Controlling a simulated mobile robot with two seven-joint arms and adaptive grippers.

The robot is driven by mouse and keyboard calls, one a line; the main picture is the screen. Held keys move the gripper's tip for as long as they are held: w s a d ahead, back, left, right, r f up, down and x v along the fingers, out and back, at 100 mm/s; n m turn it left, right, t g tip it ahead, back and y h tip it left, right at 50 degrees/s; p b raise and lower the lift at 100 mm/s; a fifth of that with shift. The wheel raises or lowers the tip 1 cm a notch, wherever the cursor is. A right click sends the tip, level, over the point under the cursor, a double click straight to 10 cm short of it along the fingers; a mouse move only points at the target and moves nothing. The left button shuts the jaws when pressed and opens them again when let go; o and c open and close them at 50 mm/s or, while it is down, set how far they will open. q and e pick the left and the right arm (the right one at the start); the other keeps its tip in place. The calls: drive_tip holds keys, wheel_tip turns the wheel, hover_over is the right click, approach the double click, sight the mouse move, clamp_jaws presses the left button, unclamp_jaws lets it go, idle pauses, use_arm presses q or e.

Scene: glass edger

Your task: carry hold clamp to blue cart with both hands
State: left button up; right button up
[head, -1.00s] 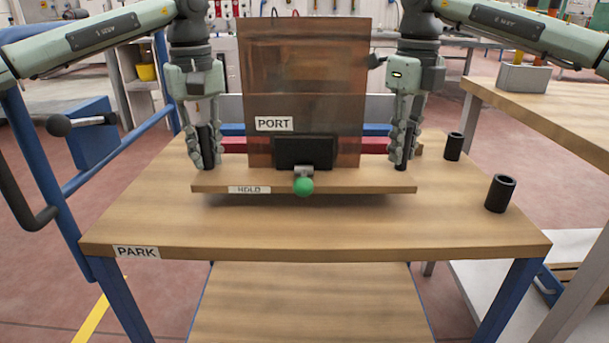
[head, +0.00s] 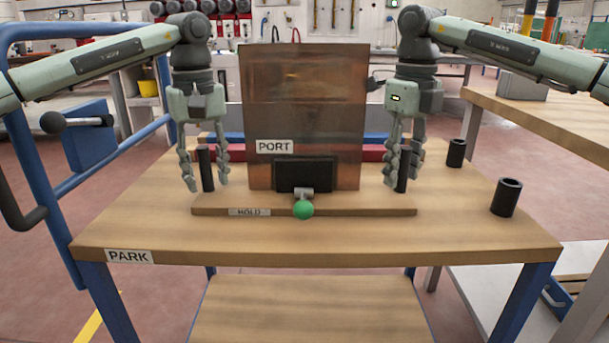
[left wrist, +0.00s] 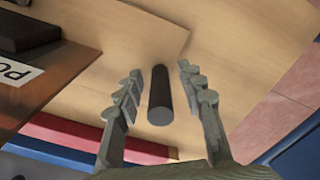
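The hold clamp (head: 350,212), a wooden board labelled HOLD with a green knob (head: 303,209), lies on the wooden top of the blue cart (head: 300,244), labelled PARK. A brown translucent pane (head: 305,100) labelled PORT stands upright in its black jaw (head: 300,176). My left gripper (head: 204,184) is open around the left black post (head: 206,168). In the left wrist view its fingers (left wrist: 158,82) stand apart on both sides of the post (left wrist: 160,100). My right gripper (head: 403,182) is open around the right black post (head: 404,170).
Two black cylinders (head: 506,197) (head: 456,153) stand on the cart's right side. Red and blue bars (head: 374,152) lie behind the pane. A wooden table (head: 550,120) is at the right. The cart's blue rail (head: 120,158) is at the left. The cart top's front is clear.

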use_arm(q)
drive_tip(key=shift+r, duration=0.1)
wheel_tip(320, 180, up, 12)
drive_tip(key=shift+f, duration=0.2)
drive_tip(key=shift+r, duration=0.15)
use_arm(e)
drive_tip(key=shift+r, duration=0.25)
wheel_tip(320, 180, up, 12)
drive_tip(key=shift+f, duration=0.25)
use_arm(q)
drive_tip(key=shift+s, duration=0.1)
use_arm(e)
drive_tip(key=shift+s, duration=0.1)
